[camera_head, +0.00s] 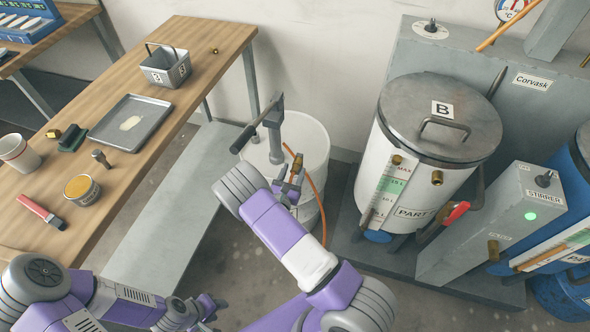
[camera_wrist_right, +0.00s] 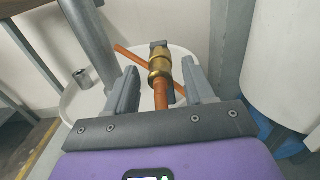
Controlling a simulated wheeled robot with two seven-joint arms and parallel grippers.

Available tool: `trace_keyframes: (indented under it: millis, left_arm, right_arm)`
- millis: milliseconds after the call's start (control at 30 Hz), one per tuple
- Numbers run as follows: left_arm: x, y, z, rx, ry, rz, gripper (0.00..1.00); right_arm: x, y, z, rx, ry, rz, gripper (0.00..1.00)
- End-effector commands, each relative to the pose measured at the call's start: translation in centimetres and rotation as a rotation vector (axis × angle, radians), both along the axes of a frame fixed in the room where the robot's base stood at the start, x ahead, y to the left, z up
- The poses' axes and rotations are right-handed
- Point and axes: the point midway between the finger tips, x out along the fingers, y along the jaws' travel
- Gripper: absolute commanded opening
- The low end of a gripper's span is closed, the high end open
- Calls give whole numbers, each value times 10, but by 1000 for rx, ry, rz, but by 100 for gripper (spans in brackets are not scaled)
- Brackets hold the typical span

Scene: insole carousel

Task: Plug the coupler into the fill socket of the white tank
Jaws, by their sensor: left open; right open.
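The brass coupler (camera_wrist_right: 160,64) sits on the end of an orange hose (camera_wrist_right: 161,95). My right gripper (camera_wrist_right: 160,88) is open, with its fingers on either side of the hose just below the coupler and a gap on each side. In the head view the right gripper (camera_head: 289,184) is over the front of the white drum, and the coupler is small and partly hidden there. The white tank (camera_head: 409,190), marked B, stands to the right. It has a brass fitting (camera_head: 437,178) on its front and another (camera_head: 397,160) near the gauge top. My left gripper (camera_head: 208,308) is open and low at the front.
The white drum (camera_head: 312,140) carries a pump with a lever. A grey stirrer box (camera_head: 490,225) and a blue tank (camera_head: 583,165) stand right of the white tank. The wooden table (camera_head: 205,50) at left holds a tray (camera_head: 104,135), a bin and small tools.

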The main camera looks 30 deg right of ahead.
Motion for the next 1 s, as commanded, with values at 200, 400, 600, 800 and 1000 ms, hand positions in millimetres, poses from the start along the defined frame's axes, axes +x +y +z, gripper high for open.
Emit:
trace_keyframes:
  millis: [200, 400, 600, 800, 1000]
  left_arm:
    - [0, 0, 0, 0, 0, 0, 43]
    - [0, 0, 1, 0, 0, 0, 43]
    - [0, 0, 1, 0, 0, 0, 43]
    - [0, 0, 1, 0, 0, 0, 43]
    - [0, 0, 1, 0, 0, 0, 43]
  right_arm:
    - [0, 0, 0, 0, 0, 0, 53]
    - [0, 0, 0, -1, 1, 0, 53]
    - [0, 0, 0, 0, 0, 0, 53]
    - [0, 0, 0, 0, 0, -1, 24]
    - [0, 0, 0, 0, 0, -1, 0]
